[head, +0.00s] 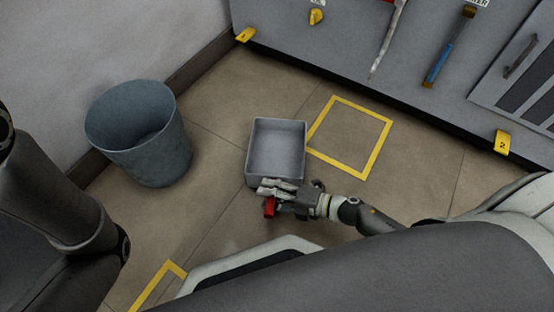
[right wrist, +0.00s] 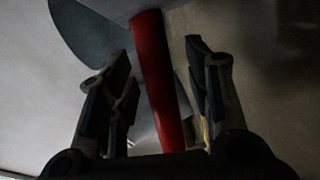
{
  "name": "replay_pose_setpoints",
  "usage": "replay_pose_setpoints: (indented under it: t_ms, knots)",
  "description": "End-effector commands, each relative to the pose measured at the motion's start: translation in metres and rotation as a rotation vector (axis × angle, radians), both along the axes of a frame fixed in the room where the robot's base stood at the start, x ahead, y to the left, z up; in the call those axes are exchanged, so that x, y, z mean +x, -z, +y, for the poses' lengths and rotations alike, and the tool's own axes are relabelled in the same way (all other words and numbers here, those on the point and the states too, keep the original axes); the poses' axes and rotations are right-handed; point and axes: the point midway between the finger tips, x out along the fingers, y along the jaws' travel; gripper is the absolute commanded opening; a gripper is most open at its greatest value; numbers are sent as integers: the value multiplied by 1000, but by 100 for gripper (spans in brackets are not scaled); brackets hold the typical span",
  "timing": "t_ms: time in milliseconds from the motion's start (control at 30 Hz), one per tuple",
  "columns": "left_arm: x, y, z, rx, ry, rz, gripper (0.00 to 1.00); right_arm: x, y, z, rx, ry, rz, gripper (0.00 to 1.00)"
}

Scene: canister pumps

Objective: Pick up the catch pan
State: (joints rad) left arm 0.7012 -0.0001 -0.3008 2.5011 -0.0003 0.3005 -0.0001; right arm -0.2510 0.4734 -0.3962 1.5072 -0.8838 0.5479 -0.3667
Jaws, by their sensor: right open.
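The catch pan (head: 277,150) is a grey, open, empty rectangular tray on the tiled floor in the head view. Its red handle (head: 269,208) shows at its near side. My right gripper (head: 272,193) is at the pan's near edge, overlapping it in the picture. In the right wrist view the red handle (right wrist: 157,75) stands between my right gripper's (right wrist: 160,75) two dark fingers. The fingers are apart, with a gap on either side of the handle. My left arm shows at the left of the head view, but its gripper is out of view.
A blue-grey bucket (head: 146,135) stands left of the pan by the wall. A yellow floor square (head: 350,137) lies just right of the pan. A grey cabinet (head: 350,40) with hanging tools is behind. Open floor lies between bucket and pan.

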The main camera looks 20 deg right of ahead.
Motion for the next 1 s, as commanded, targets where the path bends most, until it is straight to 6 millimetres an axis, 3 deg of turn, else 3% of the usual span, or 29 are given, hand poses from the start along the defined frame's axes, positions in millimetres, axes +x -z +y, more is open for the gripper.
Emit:
replay_pose_setpoints:
  t_ms: [33,400,1000]
  knots:
    - [0,0,0,0,0,0,40,0,0,0,0,0,0,45]
    - [0,0,0,0,0,1,40,0,0,0,0,1,1,0]
    - [2,-9,0,1,-1,4,40,4,-10,-3,0,1,-3,0]
